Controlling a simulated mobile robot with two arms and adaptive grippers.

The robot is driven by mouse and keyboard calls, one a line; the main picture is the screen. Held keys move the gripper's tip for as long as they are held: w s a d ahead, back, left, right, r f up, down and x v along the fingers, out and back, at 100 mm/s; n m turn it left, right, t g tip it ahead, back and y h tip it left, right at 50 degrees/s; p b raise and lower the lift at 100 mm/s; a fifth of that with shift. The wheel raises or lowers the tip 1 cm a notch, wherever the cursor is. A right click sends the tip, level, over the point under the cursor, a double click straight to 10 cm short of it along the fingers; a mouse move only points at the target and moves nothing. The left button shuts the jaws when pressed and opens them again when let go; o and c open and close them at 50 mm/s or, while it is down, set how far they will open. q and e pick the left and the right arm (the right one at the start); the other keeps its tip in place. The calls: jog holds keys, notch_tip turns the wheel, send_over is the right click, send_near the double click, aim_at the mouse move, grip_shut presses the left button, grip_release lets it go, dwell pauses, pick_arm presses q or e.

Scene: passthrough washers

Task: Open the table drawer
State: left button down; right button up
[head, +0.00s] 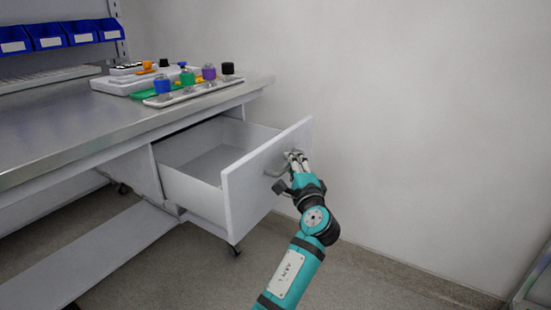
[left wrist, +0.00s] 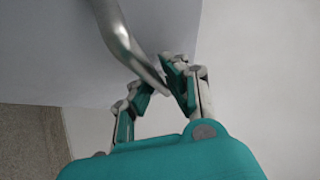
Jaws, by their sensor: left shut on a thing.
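The table drawer (head: 266,178) is white and stands pulled out from under the right end of the metal-topped table (head: 110,118). Its inside looks empty. A curved metal handle (head: 278,170) is on its front panel. My left gripper (head: 295,160) is at the handle, with its fingers against the drawer front. In the left wrist view the handle (left wrist: 128,42) runs down between the fingers of the gripper (left wrist: 165,85), which is shut on it. My right gripper is in neither view.
Several coloured knobs stand on a tray (head: 196,92) on the tabletop. Blue bins (head: 48,36) hang on the rack at the back left. A plain wall (head: 420,120) is on the right. The floor (head: 160,270) in front is clear.

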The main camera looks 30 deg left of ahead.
pick_arm(q)
jog(key=shift+s+d+f, duration=0.1)
jog(key=shift+d+f, duration=0.1)
jog(key=shift+d, duration=0.3)
jog(key=shift+d+f, duration=0.15)
jog(key=shift+d, duration=0.3)
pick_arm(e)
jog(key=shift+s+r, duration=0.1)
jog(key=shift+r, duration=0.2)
pick_arm(q)
jog(key=c, duration=1.5)
grip_release()
jog(key=shift+o, duration=0.6)
jog(key=shift+r, duration=0.2)
jog(key=shift+r, duration=0.1)
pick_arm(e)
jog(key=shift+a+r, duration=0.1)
